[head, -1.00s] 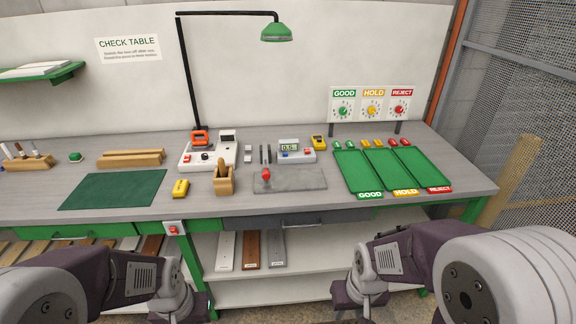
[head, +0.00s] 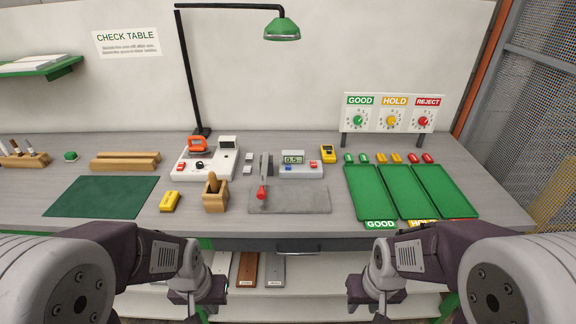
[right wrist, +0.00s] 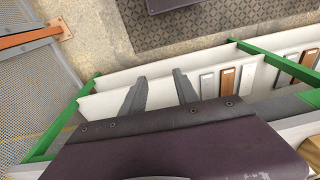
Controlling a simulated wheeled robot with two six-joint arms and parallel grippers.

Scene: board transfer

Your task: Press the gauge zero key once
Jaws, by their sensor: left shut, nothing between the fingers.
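The gauge (head: 301,171) is a white box with a small lit display that seems to read 0.5. It stands on the grey table behind a grey plate. A blue key (head: 286,168) and a red key (head: 313,164) show on its front; their labels are too small to read. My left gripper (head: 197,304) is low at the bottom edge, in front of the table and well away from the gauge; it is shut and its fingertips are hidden. My right gripper (right wrist: 160,78) is open and empty in the right wrist view, above the floor and lower shelves.
A lever with a red knob (head: 262,192) rises at the left of the grey plate (head: 305,198), in front of the gauge. A yellow device (head: 328,153) stands to its right. A wooden holder (head: 215,195) and green trays (head: 410,190) flank the plate.

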